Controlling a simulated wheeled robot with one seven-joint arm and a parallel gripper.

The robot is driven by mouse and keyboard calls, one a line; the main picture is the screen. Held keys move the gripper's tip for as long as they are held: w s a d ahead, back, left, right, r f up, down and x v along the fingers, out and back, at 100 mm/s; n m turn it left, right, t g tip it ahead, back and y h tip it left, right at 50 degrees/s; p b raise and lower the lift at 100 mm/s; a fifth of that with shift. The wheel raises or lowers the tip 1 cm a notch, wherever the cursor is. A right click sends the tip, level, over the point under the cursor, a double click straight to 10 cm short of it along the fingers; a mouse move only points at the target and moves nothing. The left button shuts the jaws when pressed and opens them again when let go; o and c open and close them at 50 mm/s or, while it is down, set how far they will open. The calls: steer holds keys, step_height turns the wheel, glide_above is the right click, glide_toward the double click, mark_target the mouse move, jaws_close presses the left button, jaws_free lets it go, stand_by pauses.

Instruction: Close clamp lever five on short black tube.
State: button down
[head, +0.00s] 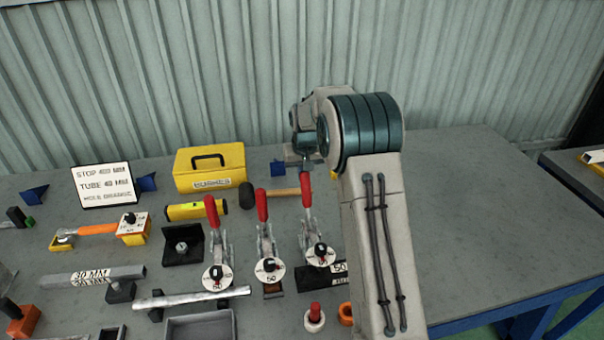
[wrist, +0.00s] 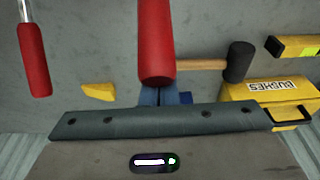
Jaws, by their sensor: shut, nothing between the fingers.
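In the head view, a red-handled clamp lever (head: 306,190) stands upright at the right of the visible row, just below my gripper (head: 305,165). Its clamp has a round white disc and sits by a short black tube (head: 308,279), partly hidden by my arm. In the wrist view, my gripper (wrist: 160,97) is shut and empty. A red handle (wrist: 156,45) lies directly in front of the fingertips; contact cannot be told. Another red handle (wrist: 33,60) shows at the wrist view's left. I cannot read which lever is number five.
Two more upright red levers (head: 262,206) (head: 211,212) stand to the left. A red-topped knob (head: 315,312) is in front. The bench (head: 460,220) is clear at right.

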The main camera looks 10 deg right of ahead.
mark_target(306, 182)
steer(key=shift+s, duration=0.1)
stand_by(0.3)
steer(key=shift+s+r+b, duration=0.35)
steer(key=shift+s, duration=0.55)
steer(key=shift+s+r+b, duration=0.3)
steer(key=shift+s, duration=0.55)
steer(key=shift+s+r+b, duration=0.1)
steer(key=shift+s+b, duration=0.4)
steer(key=shift+s, duration=0.55)
steer(key=shift+w+r+p, duration=0.15)
steer(key=shift+r+p, duration=0.35)
steer(key=shift+r, duration=0.1)
step_height(306, 182, up, 7)
steer(key=p, duration=0.4)
